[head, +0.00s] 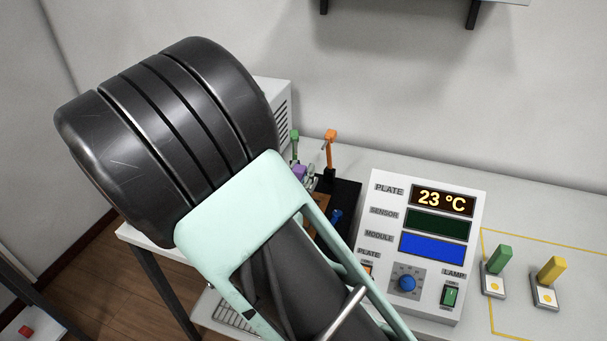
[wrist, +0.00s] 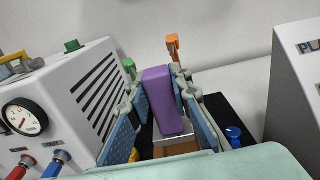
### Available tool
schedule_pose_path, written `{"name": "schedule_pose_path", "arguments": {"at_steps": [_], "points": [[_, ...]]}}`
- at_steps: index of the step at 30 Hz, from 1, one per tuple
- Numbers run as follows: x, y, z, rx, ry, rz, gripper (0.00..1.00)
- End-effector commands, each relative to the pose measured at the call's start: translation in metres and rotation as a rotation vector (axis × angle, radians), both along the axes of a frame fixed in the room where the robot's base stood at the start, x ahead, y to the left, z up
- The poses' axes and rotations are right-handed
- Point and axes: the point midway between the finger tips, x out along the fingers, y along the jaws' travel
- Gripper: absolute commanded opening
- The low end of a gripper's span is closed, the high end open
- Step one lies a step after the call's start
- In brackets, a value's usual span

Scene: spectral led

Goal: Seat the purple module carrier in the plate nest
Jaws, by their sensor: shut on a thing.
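The purple module carrier (wrist: 158,92) stands between the blue pads of my gripper (wrist: 160,84) in the wrist view, and the gripper is shut on it. A bright metal part shows under its near end. A copper-brown plate (wrist: 176,149) shows below and in front of it, inside a black base (wrist: 222,108). In the head view my arm hides most of this. Only a bit of the purple carrier (head: 299,172) and of the copper-brown plate (head: 321,211) show past it. I cannot tell whether the carrier touches the plate nest.
An orange lever (head: 330,137) and a green lever (head: 295,137) rise behind the base. A vented white box with a gauge (wrist: 24,118) stands close at left. The control panel (head: 466,230) reads 23 °C at right. Green (head: 500,257) and yellow (head: 552,269) handled pieces stand beyond it.

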Motion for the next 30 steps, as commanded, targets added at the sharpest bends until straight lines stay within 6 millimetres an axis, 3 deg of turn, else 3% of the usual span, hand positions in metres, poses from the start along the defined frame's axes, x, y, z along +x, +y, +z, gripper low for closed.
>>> {"name": "schedule_pose_path", "arguments": {"at_steps": [10, 24, 30], "points": [[0.0, -0.001, 0.001, 0.0, 0.0, -0.002, 0.0], [0.0, 0.0, -0.045, 0.0, -0.001, -0.001, 0.0], [0.0, 0.0, -0.056, 0.001, -0.001, -0.001, 0.0]]}}
